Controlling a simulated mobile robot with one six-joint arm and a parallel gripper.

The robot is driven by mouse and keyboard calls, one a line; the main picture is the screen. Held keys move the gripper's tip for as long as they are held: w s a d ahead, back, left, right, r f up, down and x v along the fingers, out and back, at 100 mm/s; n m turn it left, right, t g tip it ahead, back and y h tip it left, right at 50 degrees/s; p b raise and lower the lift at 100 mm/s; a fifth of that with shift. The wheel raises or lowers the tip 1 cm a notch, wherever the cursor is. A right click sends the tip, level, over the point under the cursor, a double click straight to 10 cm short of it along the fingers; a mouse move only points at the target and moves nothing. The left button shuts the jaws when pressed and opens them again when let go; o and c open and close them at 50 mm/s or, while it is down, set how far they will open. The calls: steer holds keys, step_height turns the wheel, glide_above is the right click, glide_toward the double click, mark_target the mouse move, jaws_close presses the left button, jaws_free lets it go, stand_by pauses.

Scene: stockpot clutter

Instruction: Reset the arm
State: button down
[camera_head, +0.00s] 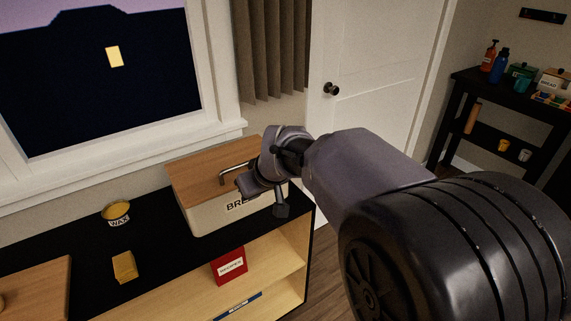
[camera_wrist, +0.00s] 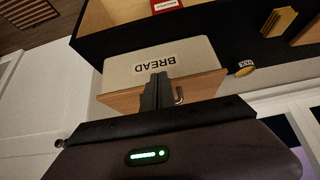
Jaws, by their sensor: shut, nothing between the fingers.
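My arm reaches across the head view from the right, and my gripper (camera_head: 281,211) hangs in front of a bread box with a wooden lid (camera_head: 205,165). The gripper is shut and holds nothing. In the wrist view my gripper (camera_wrist: 157,78) shows as a dark shape over the bread box (camera_wrist: 190,52), which appears upside down there with its "BREAD" label. A metal handle (camera_head: 237,168) is on the lid. I cannot tell whether the gripper touches the box.
A black-topped shelf unit (camera_head: 60,235) holds a wax tin (camera_head: 116,211) and a yellow block (camera_head: 124,267). A red box (camera_head: 229,265) sits on its shelf. A white door (camera_head: 376,75) stands behind. A black rack (camera_head: 470,105) with bottles is at the right.

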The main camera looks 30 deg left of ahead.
steer(key=s+d+r+m+t+h, duration=0.1)
steer(key=d+r+m, duration=0.35)
steer(key=d, duration=0.95)
steer(key=s+d+r+m+t+h, duration=0.15)
steer(key=d+r+m, duration=0.3)
steer(key=d, duration=0.85)
steer(key=s+d+f+m+h, duration=0.1)
steer(key=s+d+f+m, duration=0.2)
steer(key=s+d+m, duration=0.4)
steer(key=s+d, duration=0.8)
steer(key=d, duration=0.1)
steer(key=shift+s+f+m+h, duration=0.15)
steer(key=shift+s+m+h, duration=0.1)
steer(key=shift+m+h, duration=0.15)
